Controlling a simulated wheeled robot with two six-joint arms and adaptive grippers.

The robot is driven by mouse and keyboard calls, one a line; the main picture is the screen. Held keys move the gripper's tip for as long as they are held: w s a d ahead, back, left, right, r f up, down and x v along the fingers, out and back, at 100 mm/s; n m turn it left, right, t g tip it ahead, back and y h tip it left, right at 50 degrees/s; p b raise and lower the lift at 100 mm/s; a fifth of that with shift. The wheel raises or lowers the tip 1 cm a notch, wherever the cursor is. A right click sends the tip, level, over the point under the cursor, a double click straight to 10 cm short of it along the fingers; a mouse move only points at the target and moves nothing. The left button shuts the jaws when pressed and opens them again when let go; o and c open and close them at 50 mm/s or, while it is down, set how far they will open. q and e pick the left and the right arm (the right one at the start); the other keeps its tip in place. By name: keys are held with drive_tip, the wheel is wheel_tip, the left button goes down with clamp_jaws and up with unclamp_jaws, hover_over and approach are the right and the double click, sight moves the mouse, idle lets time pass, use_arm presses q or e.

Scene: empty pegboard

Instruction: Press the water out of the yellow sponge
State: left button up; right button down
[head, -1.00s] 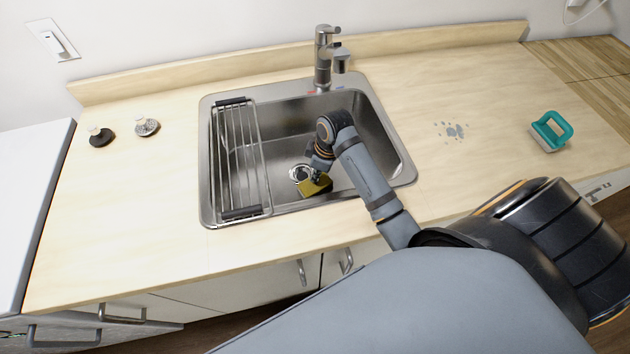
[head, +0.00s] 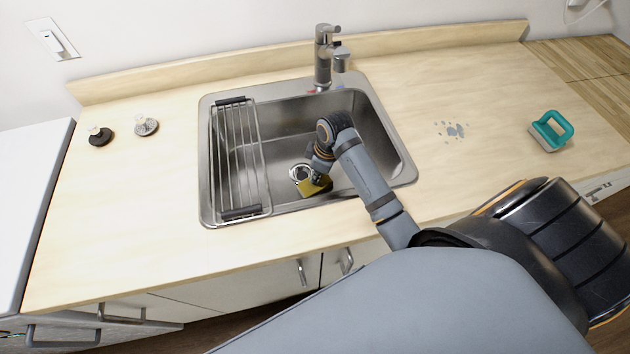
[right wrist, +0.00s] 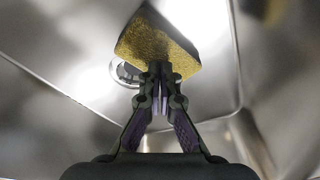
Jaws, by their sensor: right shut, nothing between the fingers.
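The yellow sponge (head: 314,187) is inside the sink basin, by the drain. In the right wrist view the sponge (right wrist: 158,44) lies just beyond the fingertips of my right gripper (right wrist: 160,72). The fingers are closed together with nothing between them, and their tips overlap the sponge's near edge in the picture. I cannot tell whether they touch or press it. In the head view my right gripper (head: 318,172) reaches down into the basin at the sponge, partly hidden by its own wrist. My left gripper is not in view.
The steel sink (head: 385,185) has a wire rack (head: 240,160) over its left side and a faucet (head: 325,55) behind. The drain (head: 299,173) is beside the sponge.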

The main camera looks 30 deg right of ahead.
drive_tip(key=shift+s+f, duration=0.1)
drive_tip(key=shift+f, duration=0.5)
drive_tip(key=shift+s+p, duration=0.1)
drive_tip(key=shift+p, duration=0.3)
idle(0.3)
drive_tip(key=shift+s+f, duration=0.1)
idle(0.3)
drive_tip(key=shift+p, duration=0.7)
drive_tip(key=r+p, duration=0.1)
drive_tip(key=p, duration=0.1)
drive_tip(key=r+p, duration=0.4)
drive_tip(key=shift+w+r, duration=0.25)
wheel_tip(320, 180, up, 14)
drive_tip(key=p, duration=1.1)
